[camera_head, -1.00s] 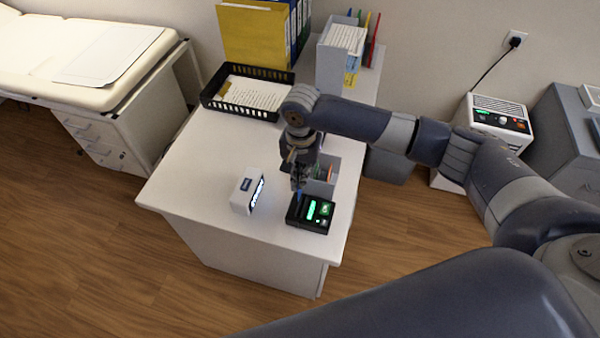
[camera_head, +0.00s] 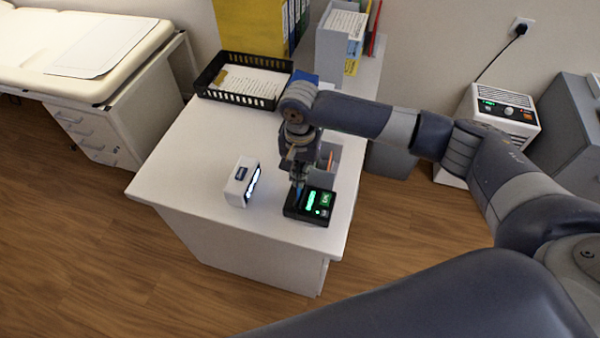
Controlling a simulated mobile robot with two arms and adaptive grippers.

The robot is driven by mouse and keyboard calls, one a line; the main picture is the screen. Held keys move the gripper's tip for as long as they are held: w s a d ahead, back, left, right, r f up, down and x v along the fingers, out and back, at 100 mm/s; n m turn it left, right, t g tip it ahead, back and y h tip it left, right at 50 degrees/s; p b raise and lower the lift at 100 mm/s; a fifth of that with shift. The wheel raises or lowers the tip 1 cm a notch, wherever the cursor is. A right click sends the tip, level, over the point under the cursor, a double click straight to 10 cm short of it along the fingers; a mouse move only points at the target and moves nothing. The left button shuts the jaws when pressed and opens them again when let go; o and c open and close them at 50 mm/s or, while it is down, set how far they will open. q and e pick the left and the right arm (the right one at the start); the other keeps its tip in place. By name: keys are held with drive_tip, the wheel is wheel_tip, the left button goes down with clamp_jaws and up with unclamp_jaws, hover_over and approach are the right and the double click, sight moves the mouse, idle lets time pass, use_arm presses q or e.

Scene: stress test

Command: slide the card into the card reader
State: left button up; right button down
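The card reader (camera_head: 320,207) is a small black device with a green lit display, lying near the front right of the white desk. My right gripper (camera_head: 298,190) points straight down at the reader's left side. A small blue thing, perhaps the card (camera_head: 298,196), shows at its fingertips, right against or just above the reader. Whether it is inside a slot is too small to tell. The fingers look close together, but their exact grip is hard to make out. My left gripper is not in view.
A white box with a lit face (camera_head: 242,183) stands left of the reader on the desk (camera_head: 190,165). A grey organizer (camera_head: 328,160) stands behind the gripper. A black paper tray (camera_head: 240,98) and binders (camera_head: 262,25) are at the back. The desk's left part is clear.

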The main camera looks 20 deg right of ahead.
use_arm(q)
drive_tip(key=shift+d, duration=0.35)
use_arm(e)
drive_tip(key=shift+f, duration=0.15)
drive_tip(key=shift+f, duration=0.3)
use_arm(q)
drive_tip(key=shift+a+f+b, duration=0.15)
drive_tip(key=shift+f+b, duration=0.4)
use_arm(e)
drive_tip(key=shift+f, duration=2.05)
drive_tip(key=c, duration=1.7)
unclamp_jaws()
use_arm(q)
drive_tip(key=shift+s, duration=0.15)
